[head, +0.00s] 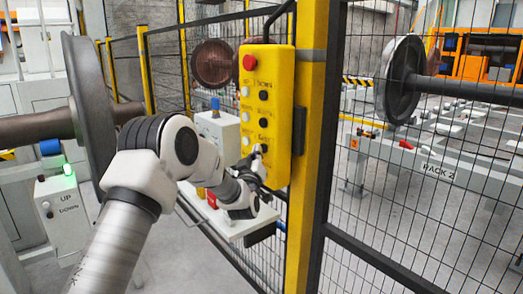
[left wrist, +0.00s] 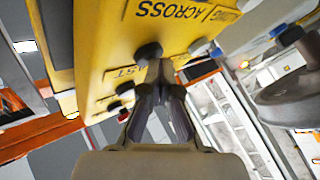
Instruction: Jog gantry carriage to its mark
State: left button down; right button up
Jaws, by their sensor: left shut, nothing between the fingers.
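The yellow push-button pendant (head: 281,120) hangs by the yellow post in the head view, with a red button (head: 249,62) on top and pale and black buttons below. My left gripper (head: 260,155) is at its lower buttons, partly hiding them. In the left wrist view the closed fingertips (left wrist: 160,68) are close to a black button (left wrist: 149,52) on the yellow pendant face (left wrist: 110,40), near the printed word ACROSS. I cannot tell whether they touch it. I cannot make out the gantry carriage or its mark. My right gripper is not in view.
A wire mesh fence with a yellow post (head: 312,90) stands around the pendant. Large wheelsets stand at left (head: 90,105) and behind the mesh at right (head: 403,80). An UP/DOWN box (head: 62,210) shows a green light.

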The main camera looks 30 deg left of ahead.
pick_arm(q)
jog(key=shift+s, duration=0.1)
jog(key=shift+s+a, duration=0.3)
jog(key=shift+s, duration=0.35)
jog(key=s, duration=0.1)
jog(key=s+a, duration=0.1)
jog(key=s, duration=0.1)
jog(key=s+a, duration=0.1)
jog(key=shift+s, duration=0.3)
dwell(1.7)
